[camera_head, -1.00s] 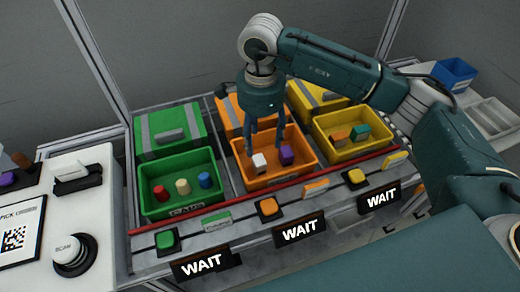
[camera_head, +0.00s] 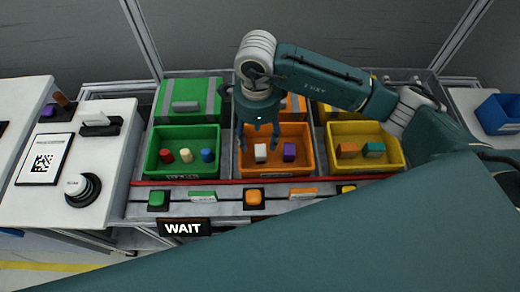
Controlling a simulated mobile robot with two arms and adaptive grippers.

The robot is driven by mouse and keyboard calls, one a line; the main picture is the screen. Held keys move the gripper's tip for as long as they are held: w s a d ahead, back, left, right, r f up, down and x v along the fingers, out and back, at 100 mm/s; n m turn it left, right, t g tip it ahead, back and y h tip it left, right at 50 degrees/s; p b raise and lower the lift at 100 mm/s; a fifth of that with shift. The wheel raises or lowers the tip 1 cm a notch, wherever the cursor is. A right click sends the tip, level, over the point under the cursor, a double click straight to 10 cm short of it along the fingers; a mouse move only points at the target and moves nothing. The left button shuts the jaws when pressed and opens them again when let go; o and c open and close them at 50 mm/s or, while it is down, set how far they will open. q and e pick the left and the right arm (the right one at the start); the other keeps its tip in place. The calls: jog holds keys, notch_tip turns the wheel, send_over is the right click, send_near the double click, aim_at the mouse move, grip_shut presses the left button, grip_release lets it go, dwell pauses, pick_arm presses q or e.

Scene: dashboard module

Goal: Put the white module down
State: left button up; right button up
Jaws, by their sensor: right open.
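The white module (camera_head: 260,152) stands upright in the orange bin (camera_head: 282,171), on the left side of its floor. A purple module (camera_head: 289,152) stands to its right in the same bin. My right gripper (camera_head: 258,145) points down over the orange bin, its fingers spread around the upper space of the white module. It is open, and I cannot tell whether a finger touches the module. My left gripper is not in view.
The green bin (camera_head: 181,176) at left holds red, cream and blue pieces. The yellow bin (camera_head: 365,166) at right holds orange and teal blocks. Lids stand behind the bins. A red bar (camera_head: 220,183) and push buttons run along the front. A white counter (camera_head: 115,180) is at left.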

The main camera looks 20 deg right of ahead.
aim_at(260, 150)
jog(key=shift+f, duration=0.8)
jog(key=shift+d+f+p, duration=0.15)
jog(key=shift+f+p, duration=0.15)
jog(key=shift+p, duration=0.05)
jog(key=f, duration=0.1)
jog(key=f+p, duration=0.1)
jog(key=f, duration=0.1)
jog(key=shift+d+f, duration=0.25)
jog(key=shift+f, duration=0.05)
jog(key=shift+f+p, duration=0.3)
jog(key=shift+f, duration=0.25)
jog(key=c, duration=0.3)
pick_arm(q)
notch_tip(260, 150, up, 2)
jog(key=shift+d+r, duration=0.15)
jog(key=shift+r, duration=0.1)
pick_arm(e)
jog(key=c, duration=1.1)
